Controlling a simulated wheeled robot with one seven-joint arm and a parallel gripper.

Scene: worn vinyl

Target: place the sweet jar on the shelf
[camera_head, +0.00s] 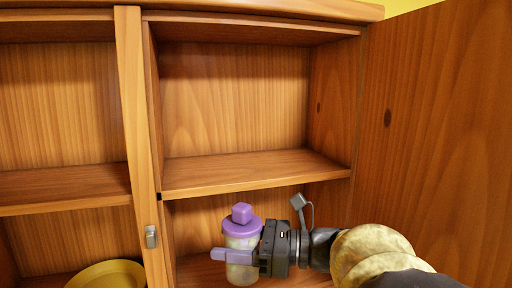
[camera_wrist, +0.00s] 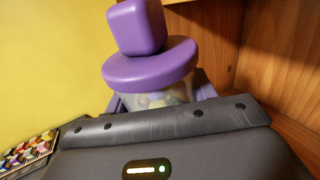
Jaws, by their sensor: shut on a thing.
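The sweet jar (camera_head: 241,242) is a clear jar with a purple lid and a square purple knob. It is upright in front of the lower compartment of the wooden cabinet, below the level of the middle shelf (camera_head: 250,173). My gripper (camera_head: 240,257) comes from the right and is shut on the jar's body. In the wrist view the jar's purple lid (camera_wrist: 150,64) and knob fill the upper middle, with blurred sweets below the lid. The fingertips (camera_wrist: 160,100) are mostly hidden behind the gripper body there. The middle shelf is bare.
A wooden upright (camera_head: 142,140) with a metal catch divides the cabinet. The open door (camera_head: 435,130) stands at the right. A yellow dish (camera_head: 108,275) sits at the lower left. A patterned colourful object (camera_wrist: 27,152) shows at the wrist view's left edge.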

